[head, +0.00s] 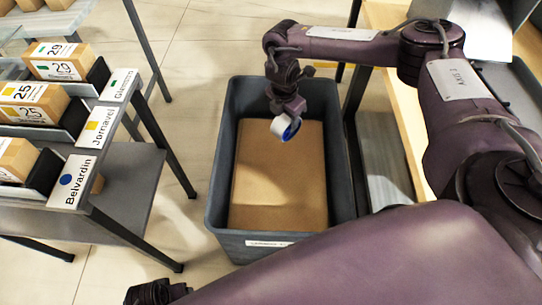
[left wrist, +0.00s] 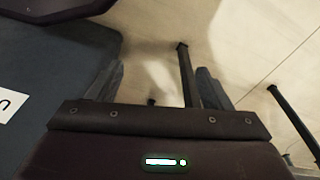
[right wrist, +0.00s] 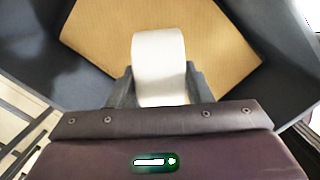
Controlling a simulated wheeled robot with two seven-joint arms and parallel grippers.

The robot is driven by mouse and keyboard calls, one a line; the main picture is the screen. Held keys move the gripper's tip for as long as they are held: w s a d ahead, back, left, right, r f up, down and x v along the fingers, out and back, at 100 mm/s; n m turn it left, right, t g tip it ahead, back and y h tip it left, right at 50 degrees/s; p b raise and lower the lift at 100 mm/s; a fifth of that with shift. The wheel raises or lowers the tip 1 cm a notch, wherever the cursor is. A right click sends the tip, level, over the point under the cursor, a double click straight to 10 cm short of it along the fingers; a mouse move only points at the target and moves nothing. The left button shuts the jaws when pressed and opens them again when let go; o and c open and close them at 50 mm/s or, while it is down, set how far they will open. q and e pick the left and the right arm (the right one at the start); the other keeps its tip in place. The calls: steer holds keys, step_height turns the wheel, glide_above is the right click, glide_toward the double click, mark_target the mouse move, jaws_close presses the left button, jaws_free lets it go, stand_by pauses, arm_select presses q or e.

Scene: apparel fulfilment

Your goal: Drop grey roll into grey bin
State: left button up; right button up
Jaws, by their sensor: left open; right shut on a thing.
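The roll (head: 284,127) shows a white-grey face and a blue inside in the head view. In the right wrist view the roll (right wrist: 159,62) is a pale band between the fingers. My right gripper (head: 288,112) is shut on it and holds it over the grey bin (head: 218,190), inside the rim outline. The bin also shows in the right wrist view (right wrist: 30,60). A flat brown cardboard piece (head: 275,190) lies in the bin below the roll. My left gripper (left wrist: 168,98) is open and empty, low beside the bin; the bin's side (left wrist: 60,80) is at its left.
A dark rack (head: 130,190) at left holds boxes (head: 35,100) behind name labels such as Jornavel and Belvardin. A wooden-edged bench (head: 405,130) stands right of the bin. Bare floor (head: 195,60) lies between rack and bin.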

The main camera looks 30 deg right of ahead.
steer(key=o, duration=1.1)
steer(key=shift+c, duration=0.2)
steer(key=shift+r, duration=0.2)
steer(key=r, duration=0.2)
steer(key=r+p, duration=0.1)
steer(key=r, duration=0.1)
steer(key=a+r, duration=0.1)
steer(key=r, duration=0.1)
steer(key=shift+s+r, duration=0.1)
steer(key=shift+r, duration=0.1)
steer(key=shift+r+p, duration=0.25)
steer(key=shift+p, duration=0.1)
arm_select(q)
steer(key=f, duration=0.3)
steer(key=s+a+f, duration=0.1)
steer(key=f, duration=0.1)
steer(key=shift+a, duration=0.1)
arm_select(e)
steer(key=shift+r, duration=0.2)
arm_select(q)
steer(key=shift+s, duration=0.15)
arm_select(e)
steer(key=shift+a, duration=0.1)
